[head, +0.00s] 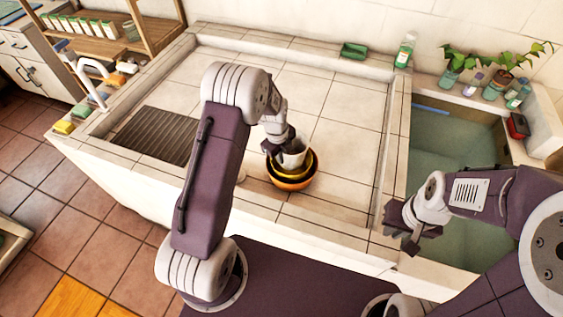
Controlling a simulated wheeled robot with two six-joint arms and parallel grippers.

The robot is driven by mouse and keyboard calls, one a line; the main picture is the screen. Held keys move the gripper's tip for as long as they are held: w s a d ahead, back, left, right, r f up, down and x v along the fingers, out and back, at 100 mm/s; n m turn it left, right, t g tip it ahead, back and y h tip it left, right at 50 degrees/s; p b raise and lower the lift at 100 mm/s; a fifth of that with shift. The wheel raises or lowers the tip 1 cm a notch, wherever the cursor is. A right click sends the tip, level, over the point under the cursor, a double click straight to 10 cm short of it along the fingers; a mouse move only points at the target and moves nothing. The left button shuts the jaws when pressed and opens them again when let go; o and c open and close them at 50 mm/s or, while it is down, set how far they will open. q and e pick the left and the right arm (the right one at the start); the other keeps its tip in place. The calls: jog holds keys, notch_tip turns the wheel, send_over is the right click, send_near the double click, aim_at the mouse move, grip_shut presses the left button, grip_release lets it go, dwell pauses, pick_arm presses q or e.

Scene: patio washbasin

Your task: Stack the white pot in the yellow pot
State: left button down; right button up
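The white pot (294,158) is at the middle of the tiled counter, with its lower part inside the yellow pot (307,169). I cannot tell whether it rests on the bottom. The yellow pot sits in a wider orange bowl (294,186). My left gripper (279,150) is at the left rim of the white pot, with its dark fingers close against it. The wrist and pot hide whether the fingers are closed on the rim. My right gripper (407,240) is over the counter's front edge at the right, away from the pots, and its finger gap is unclear.
A water-filled basin (450,150) lies at the right, with plants and bottles on its back ledge. A green dish (353,50) stands at the back. A dark drain grate (155,135) is at the left, near a faucet (92,75). The tiles around the bowl are largely clear.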

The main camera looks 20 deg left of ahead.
pick_arm(q)
notch_tip(320, 180, down, 4)
jog(key=shift+r, duration=0.2)
jog(key=shift+f, duration=0.1)
jog(key=shift+f+b, duration=0.4)
jog(key=shift+f, duration=0.15)
jog(key=c, duration=1.9)
grip_release()
jog(key=shift+r, duration=0.1)
jog(key=shift+r, duration=0.1)
